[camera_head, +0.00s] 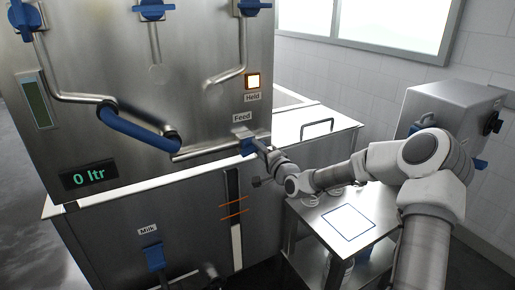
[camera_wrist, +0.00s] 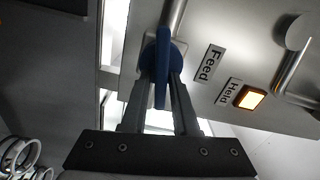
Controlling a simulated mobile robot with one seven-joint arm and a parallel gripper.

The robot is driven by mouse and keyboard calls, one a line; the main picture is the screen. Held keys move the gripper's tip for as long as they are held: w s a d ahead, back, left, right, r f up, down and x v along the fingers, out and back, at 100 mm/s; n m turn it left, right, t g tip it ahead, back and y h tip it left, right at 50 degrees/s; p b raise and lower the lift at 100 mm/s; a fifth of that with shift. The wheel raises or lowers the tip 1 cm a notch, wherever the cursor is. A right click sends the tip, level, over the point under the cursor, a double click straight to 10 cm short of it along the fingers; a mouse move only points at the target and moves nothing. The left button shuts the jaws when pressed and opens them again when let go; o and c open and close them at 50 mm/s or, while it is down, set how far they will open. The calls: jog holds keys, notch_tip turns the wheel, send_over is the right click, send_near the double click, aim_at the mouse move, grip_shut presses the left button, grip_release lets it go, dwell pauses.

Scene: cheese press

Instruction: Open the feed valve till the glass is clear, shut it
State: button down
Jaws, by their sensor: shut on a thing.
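The feed valve has a blue handle (camera_head: 247,148) below the "Feed" label (camera_head: 242,117), at the end of a steel pipe. In the wrist view the blue handle (camera_wrist: 161,68) stands upright between the two fingers. My gripper (camera_head: 262,148) is shut on this handle; its fingers (camera_wrist: 160,88) press on both sides. Whether the valve is open or shut I cannot tell. A tall narrow glass (camera_head: 233,195) on the lower cabinet is dark above and white below, with two orange marks across it. Another gauge glass (camera_head: 36,101) at upper left looks dark green.
A lit "Held" lamp (camera_head: 252,81) glows above the valve, and a display (camera_head: 89,177) reads 0 ltr. A blue milk valve (camera_head: 154,257) is below. Other blue handles line the top. A small table (camera_head: 305,222) stands under my arm.

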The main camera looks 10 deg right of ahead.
jog(key=shift+s+a+f, duration=0.1)
jog(key=shift+a+f, duration=0.05)
jog(key=shift+f, duration=0.05)
jog(key=c, duration=0.9)
grip_release()
jog(key=shift+r, duration=0.1)
jog(key=shift+o, duration=0.2)
jog(key=v, duration=1.7)
jog(key=shift+s, duration=0.15)
